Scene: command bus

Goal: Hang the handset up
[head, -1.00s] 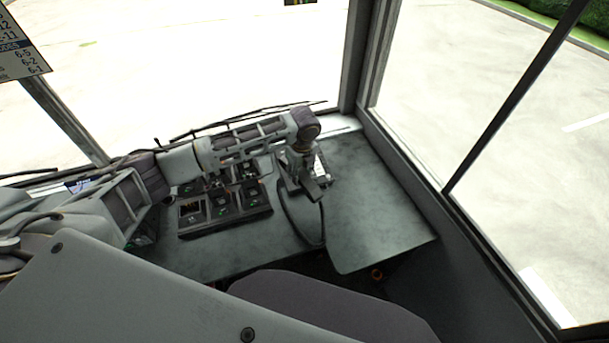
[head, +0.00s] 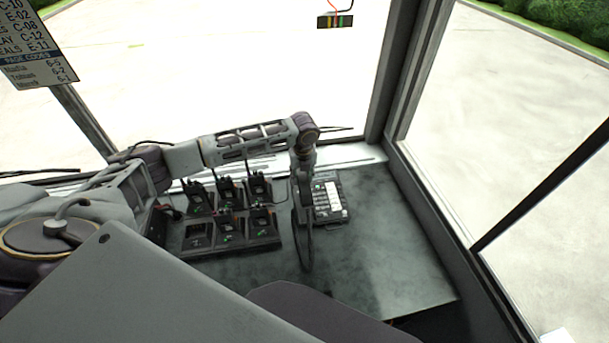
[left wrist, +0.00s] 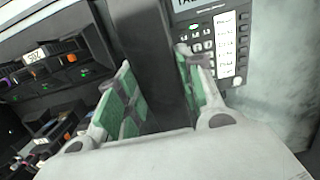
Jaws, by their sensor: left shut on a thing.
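The desk phone base (head: 335,200), dark with a white label strip and keys, sits on the console right of the radios. It also shows at the top right of the left wrist view (left wrist: 226,48). My left gripper (head: 303,186) points down at the left side of the phone base. In the left wrist view, its green-padded fingers (left wrist: 165,98) are shut on the dark handset (left wrist: 150,50), which lies beside the keypad. I cannot tell whether the handset touches the base. A dark cord (head: 307,250) loops below the gripper. My right gripper is out of view.
A charger rack (head: 240,237) with several handheld radios stands left of the phone. The console (head: 390,250) right of the phone is clear. The windscreen and its pillar (head: 403,75) border the console. A seat top (head: 310,315) is in front.

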